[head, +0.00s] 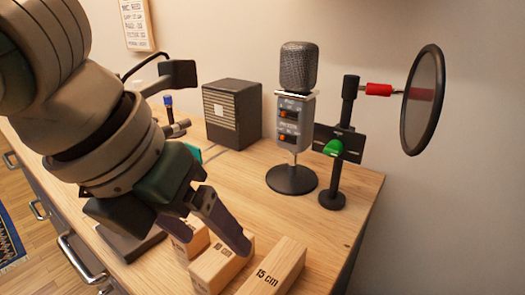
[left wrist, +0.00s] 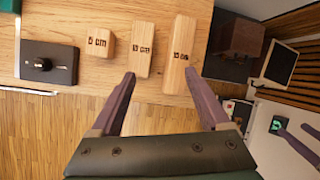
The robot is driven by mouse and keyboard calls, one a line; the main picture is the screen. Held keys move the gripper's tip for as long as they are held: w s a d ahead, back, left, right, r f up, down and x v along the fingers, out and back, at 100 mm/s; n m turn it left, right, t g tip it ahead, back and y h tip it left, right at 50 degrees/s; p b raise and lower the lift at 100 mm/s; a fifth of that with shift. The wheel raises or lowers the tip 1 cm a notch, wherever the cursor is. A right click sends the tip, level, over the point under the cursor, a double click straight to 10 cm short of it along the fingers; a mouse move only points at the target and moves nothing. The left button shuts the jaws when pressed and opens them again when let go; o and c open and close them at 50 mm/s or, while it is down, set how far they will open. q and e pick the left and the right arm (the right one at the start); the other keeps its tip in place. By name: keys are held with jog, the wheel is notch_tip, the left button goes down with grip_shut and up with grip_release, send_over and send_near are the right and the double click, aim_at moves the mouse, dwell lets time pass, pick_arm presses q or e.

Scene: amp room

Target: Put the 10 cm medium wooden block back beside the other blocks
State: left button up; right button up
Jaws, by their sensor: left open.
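The medium block (head: 210,272), marked 10 cm, lies on the wooden desk between the small block (head: 192,244) and the longer 15 cm block (head: 275,268). The left wrist view shows the small block (left wrist: 100,42), medium block (left wrist: 142,48) and long block (left wrist: 179,50) side by side with narrow gaps. My left gripper (head: 215,242) is open over the blocks, and its fingers partly hide the small and medium ones. In the left wrist view its fingertips (left wrist: 160,76) are spread near the blocks' near ends, with nothing gripped. Whether a finger touches a block is unclear.
A microphone (head: 297,110) and a pop filter stand (head: 340,150) stand behind the blocks at the right. A dark speaker-like box (head: 233,115) is at the back. A dark flat box (left wrist: 48,62) lies left of the blocks. The desk is clear between the blocks and the microphone.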

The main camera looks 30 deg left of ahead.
pick_arm(q)
jog(key=d+n, duration=0.1)
jog(key=n, duration=0.2)
jog(key=s+d+f+n+h, duration=0.1)
jog(key=d+n, duration=0.1)
jog(key=n, duration=0.1)
jog(key=s+d+n, duration=0.1)
jog(key=d+n, duration=0.1)
jog(key=shift+f+n, duration=0.3)
jog(key=shift+n, duration=0.1)
jog(key=s+a+f+n+y, duration=0.1)
jog(key=s+n, duration=0.3)
jog(key=n, duration=0.7)
jog(key=s+a+f+n+g, duration=0.1)
jog(key=s+a+f+n, duration=0.2)
jog(key=n, duration=0.9)
jog(key=shift+s+a+f+y, duration=0.2)
jog(key=shift+s+f+y, duration=0.25)
jog(key=shift+s, duration=0.55)
notch_tip(320, 180, up, 44)
jog(key=p, duration=4.4)
jog(key=shift+r, duration=0.15)
